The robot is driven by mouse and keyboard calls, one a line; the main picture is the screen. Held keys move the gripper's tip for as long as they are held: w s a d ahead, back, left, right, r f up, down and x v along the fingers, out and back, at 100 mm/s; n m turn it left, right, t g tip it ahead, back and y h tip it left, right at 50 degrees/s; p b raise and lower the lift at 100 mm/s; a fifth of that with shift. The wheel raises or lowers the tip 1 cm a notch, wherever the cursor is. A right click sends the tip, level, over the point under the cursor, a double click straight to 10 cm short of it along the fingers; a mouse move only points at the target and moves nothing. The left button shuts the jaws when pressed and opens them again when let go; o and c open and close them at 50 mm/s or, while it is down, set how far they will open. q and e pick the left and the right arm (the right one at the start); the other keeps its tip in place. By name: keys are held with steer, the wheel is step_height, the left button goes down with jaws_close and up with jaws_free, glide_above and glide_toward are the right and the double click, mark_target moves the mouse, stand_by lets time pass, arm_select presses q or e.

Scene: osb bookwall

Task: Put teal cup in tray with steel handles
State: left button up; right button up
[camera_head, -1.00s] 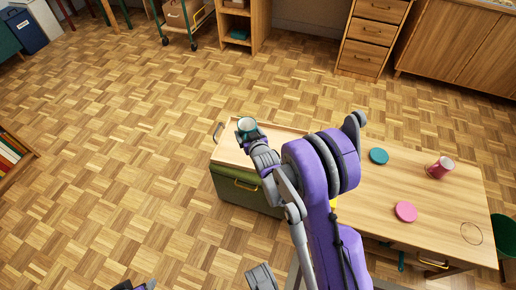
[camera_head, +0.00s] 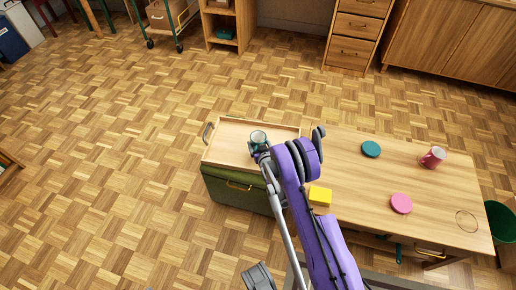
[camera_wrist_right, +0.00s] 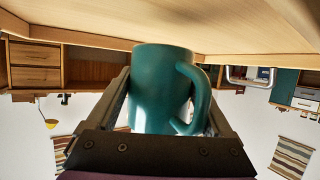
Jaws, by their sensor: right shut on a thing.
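The teal cup (camera_head: 258,136) is in my right gripper (camera_head: 260,148), at the right half of the wooden tray (camera_head: 226,147) as seen from the head. In the right wrist view the cup (camera_wrist_right: 158,88) sits between the two fingers, its handle to the right. A pale wooden surface lies close to it there; whether they touch I cannot tell. The tray's left steel handle (camera_head: 207,132) shows; its right end is partly hidden by my arm.
The tray stands on a green chest (camera_head: 232,190) beside a wooden table. On the table are a yellow block (camera_head: 320,195), a teal disc (camera_head: 371,149), a pink disc (camera_head: 401,203) and a pink cup (camera_head: 433,157). The tray's left half is clear.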

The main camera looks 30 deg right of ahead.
steer(key=shift+f, duration=1.4)
steer(key=shift+f+b, duration=0.25)
steer(key=shift+b, duration=0.25)
steer(key=o, duration=1.4)
steer(key=shift+r, duration=0.1)
steer(key=shift+r, duration=0.1)
